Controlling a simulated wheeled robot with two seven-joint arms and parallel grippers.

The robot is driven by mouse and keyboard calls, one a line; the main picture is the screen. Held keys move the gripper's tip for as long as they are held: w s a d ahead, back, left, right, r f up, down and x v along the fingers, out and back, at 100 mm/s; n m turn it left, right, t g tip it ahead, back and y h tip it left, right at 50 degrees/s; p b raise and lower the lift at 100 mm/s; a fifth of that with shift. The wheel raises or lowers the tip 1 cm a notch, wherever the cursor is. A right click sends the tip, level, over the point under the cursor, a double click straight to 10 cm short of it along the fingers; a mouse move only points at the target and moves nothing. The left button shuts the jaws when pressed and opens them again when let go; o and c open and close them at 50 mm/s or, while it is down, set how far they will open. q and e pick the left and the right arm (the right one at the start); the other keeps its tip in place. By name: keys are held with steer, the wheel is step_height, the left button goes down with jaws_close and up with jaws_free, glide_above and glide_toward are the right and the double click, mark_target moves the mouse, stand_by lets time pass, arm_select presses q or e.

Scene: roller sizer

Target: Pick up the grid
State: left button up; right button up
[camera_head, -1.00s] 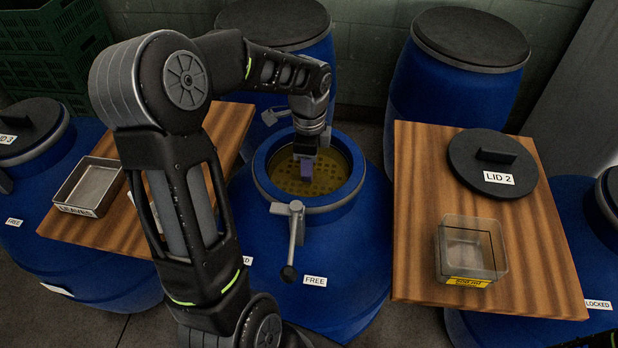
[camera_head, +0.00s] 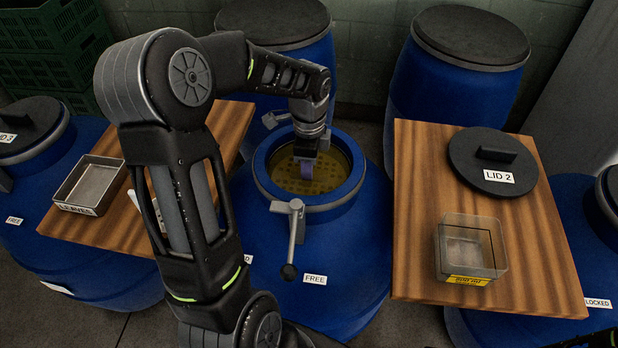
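The grid (camera_head: 325,184) is a yellowish disc with dark holes, seen inside the open mouth of the middle blue barrel (camera_head: 345,235). My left gripper (camera_head: 306,169) points down into that mouth, over the upper left part of the grid. A purple-grey piece shows at its fingertips; I cannot tell whether it is a handle of the grid or part of the gripper. The fingers are too small and dark to tell open from shut. My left arm hides part of the barrel's left side.
A metal clamp lever (camera_head: 292,240) hangs at the barrel's front rim. On the right board (camera_head: 415,240) lie LID 2 (camera_head: 478,160) and a clear box (camera_head: 470,252). A LEAVES tray (camera_head: 90,187) sits on the left board. Closed blue barrels (camera_head: 455,75) stand behind.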

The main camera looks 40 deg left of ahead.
arm_select(q)
steer(key=shift+f, duration=0.15)
steer(key=shift+c, duration=0.3)
jaws_close()
stand_by(0.3)
stand_by(0.4)
